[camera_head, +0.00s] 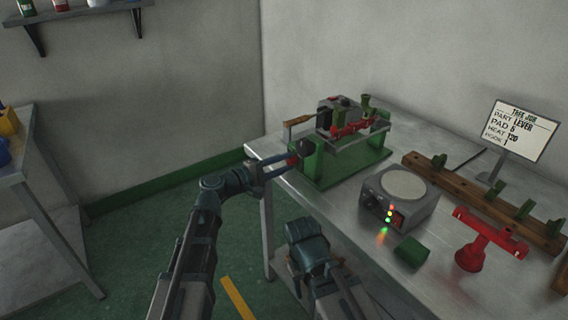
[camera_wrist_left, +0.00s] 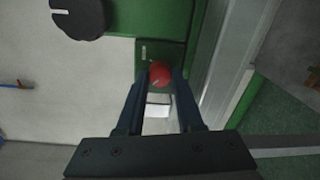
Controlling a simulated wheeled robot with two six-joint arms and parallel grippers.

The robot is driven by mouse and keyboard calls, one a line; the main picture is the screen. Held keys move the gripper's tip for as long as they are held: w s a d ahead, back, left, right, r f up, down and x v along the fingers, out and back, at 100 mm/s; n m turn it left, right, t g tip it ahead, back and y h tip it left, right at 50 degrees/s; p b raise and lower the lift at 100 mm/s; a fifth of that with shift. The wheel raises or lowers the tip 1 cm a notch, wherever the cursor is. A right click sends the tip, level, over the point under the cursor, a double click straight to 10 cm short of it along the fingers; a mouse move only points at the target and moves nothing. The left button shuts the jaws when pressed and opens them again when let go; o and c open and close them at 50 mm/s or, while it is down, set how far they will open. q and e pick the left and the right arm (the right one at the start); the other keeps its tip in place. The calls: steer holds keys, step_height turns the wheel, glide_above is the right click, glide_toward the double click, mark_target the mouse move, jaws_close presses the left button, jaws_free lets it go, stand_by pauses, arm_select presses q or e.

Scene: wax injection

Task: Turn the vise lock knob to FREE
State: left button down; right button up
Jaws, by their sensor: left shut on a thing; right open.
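The green vise machine (camera_head: 345,165) stands at the back left of the steel table. Its red lock knob (camera_wrist_left: 161,73) shows in the left wrist view on a small green plate with a pale mark beside it. My left gripper (camera_head: 285,163) is at the machine's left side. In the left wrist view its fingers (camera_wrist_left: 161,82) are shut on the red knob, one on each side. The lettering and the knob's setting are too small to read. My right gripper (camera_head: 308,245) is open and empty by the table's front edge, its fingers hardly distinguishable.
A grey heater box (camera_head: 400,195) with lit lamps and a green block (camera_head: 411,251) sit on the table. A red stand (camera_head: 486,240), a wooden rack (camera_head: 485,203) and a sign (camera_head: 522,130) are at the right. A dark round knob (camera_wrist_left: 78,15) is near the red one.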

stand_by(0.4)
arm_select(q)
steer(key=c, duration=0.5)
jaws_free()
steer(key=shift+c, duration=0.2)
steer(key=v, duration=1.3)
steer(key=shift+s+a+p, duration=0.25)
steer(key=shift+a+p, duration=0.05)
steer(key=shift+a, duration=0.05)
steer(key=shift+f, duration=0.1)
steer(key=s+d+f+m+g+y+p, duration=0.45)
steer(key=s+d+m+g+p, duration=0.35)
steer(key=s+d+p, duration=0.3)
steer(key=s+a+r+m+g+y+p, duration=0.2)
steer(key=s+a+m+y+p, duration=0.3)
steer(key=y, duration=0.6)
steer(key=s+p, duration=0.2)
steer(key=p, duration=0.1)
steer(key=shift+s+a+r, duration=0.25)
steer(key=shift+s+r, duration=0.05)
steer(key=shift+s, duration=0.05)
